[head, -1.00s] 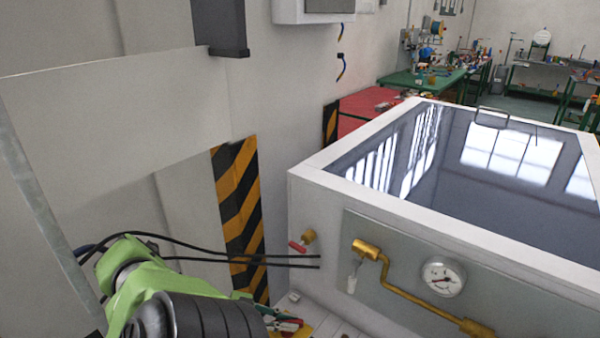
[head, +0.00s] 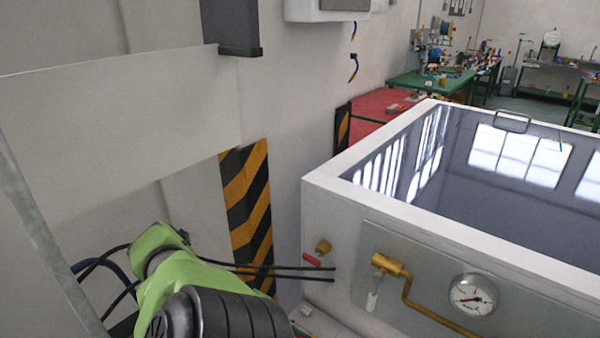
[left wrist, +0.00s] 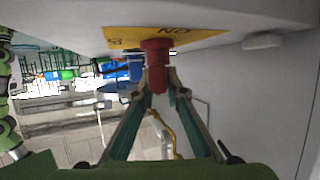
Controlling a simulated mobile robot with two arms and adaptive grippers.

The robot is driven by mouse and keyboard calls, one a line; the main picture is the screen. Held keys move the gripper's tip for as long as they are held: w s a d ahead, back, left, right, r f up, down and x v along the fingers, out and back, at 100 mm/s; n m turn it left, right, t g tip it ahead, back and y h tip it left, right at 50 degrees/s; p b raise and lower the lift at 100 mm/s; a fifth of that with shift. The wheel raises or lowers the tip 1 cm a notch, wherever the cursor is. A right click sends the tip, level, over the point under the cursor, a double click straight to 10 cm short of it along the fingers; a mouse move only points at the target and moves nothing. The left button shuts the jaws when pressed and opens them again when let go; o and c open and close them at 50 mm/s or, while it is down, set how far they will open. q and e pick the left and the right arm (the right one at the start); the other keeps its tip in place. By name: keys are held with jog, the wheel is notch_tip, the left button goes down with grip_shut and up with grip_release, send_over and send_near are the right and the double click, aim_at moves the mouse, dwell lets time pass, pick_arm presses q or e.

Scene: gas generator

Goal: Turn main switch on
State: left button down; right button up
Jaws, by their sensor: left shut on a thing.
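The main switch appears to be the red knob (left wrist: 156,66) in the left wrist view. It sticks out from a yellow label (left wrist: 185,36) with dark lettering, on a pale panel. My left gripper (left wrist: 158,86) has its two fingers on either side of the knob, closed on it. My right gripper is in neither view.
A white cabinet (head: 318,220) with a dark glossy top stands at the right. A black and yellow striped strip (head: 246,205) is on the wall. Workbenches stand far back.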

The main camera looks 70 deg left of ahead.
pick_arm(q)
jog(key=m+g+h+b, duration=0.2)
jog(key=b, duration=0.1)
jog(key=shift+f+m, duration=0.3)
jog(key=shift+f, duration=0.05)
jog(key=shift+r+m+g+h+b, duration=0.15)
jog(key=shift+m+g+h+b, duration=0.4)
jog(key=shift+b, duration=0.55)
jog(key=shift+r+m+g, duration=0.2)
jog(key=shift+m+g, duration=0.15)
jog(key=shift+g, duration=0.1)
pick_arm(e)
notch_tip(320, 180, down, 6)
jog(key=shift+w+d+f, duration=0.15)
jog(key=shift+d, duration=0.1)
pick_arm(q)
jog(key=c, duration=2)
grip_release()
jog(key=shift+c, duration=0.2)
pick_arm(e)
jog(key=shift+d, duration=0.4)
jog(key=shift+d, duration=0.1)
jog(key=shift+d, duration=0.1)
pick_arm(q)
jog(key=shift+v, duration=3.75)
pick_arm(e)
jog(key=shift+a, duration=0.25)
